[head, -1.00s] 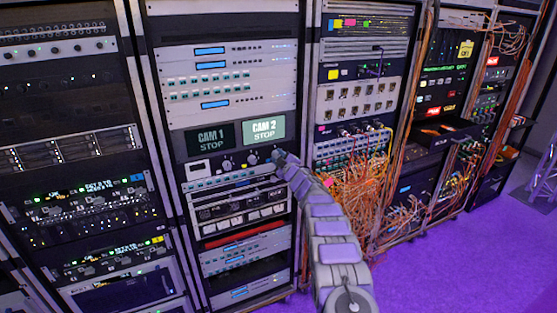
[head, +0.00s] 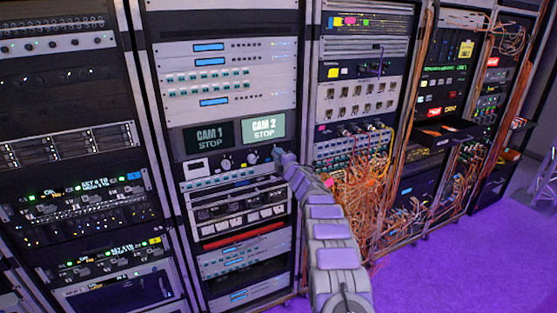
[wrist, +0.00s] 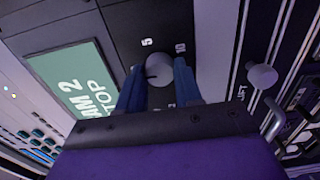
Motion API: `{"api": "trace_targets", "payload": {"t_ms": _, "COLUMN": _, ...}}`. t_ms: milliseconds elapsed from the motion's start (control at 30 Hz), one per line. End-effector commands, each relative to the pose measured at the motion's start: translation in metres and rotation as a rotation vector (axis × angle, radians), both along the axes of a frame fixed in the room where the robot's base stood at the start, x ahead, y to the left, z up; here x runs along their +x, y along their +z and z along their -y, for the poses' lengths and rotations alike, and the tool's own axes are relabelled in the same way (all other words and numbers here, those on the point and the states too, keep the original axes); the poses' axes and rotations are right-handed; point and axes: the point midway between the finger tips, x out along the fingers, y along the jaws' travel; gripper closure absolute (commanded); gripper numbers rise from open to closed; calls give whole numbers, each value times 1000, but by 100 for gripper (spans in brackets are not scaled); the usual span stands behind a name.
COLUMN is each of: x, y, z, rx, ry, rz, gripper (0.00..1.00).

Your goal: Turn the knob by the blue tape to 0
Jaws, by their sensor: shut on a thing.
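A round grey knob (wrist: 159,70) sits on a dark panel in the wrist view, with white marks 5 and 10 beside it. A dark pointer mark shows on the left part of its face. My gripper (wrist: 157,88) has its two blue fingers on either side of this knob, shut on it. The fingers hide part of the knob and its scale. In the head view my gripper (head: 278,154) is at the panel's right end, below the CAM 2 screen (head: 264,129), and covers the knob. I cannot make out the blue tape.
Two other knobs (head: 225,163) sit left of my gripper on the same panel. The CAM 1 screen (head: 209,137) is above them. A grey round post (wrist: 262,76) stands out to the right in the wrist view. Orange cables (head: 365,190) hang in the rack to the right.

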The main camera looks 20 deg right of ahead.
Motion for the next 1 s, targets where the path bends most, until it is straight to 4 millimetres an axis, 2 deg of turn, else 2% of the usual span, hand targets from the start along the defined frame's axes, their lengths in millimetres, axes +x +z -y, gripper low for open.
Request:
{"api": "trace_targets", "payload": {"t_ms": 33, "x": 0, "y": -7, "z": 0, "rx": -7, "ry": -1, "rz": -9, "gripper": 96}}
{"api": "trace_targets", "payload": {"t_ms": 500, "x": 0, "y": -8, "z": -1, "rx": -20, "ry": 0, "rz": -11, "gripper": 96}}
{"api": "trace_targets", "payload": {"t_ms": 533, "x": 0, "y": -8, "z": -1, "rx": -20, "ry": 0, "rz": -11, "gripper": 65}}
{"api": "trace_targets", "payload": {"t_ms": 800, "x": 0, "y": -5, "z": -1, "rx": -20, "ry": 0, "rz": -7, "gripper": 40}}
{"api": "trace_targets", "payload": {"t_ms": 1000, "x": 0, "y": -3, "z": 0, "rx": -20, "ry": 0, "rz": -4, "gripper": 40}}
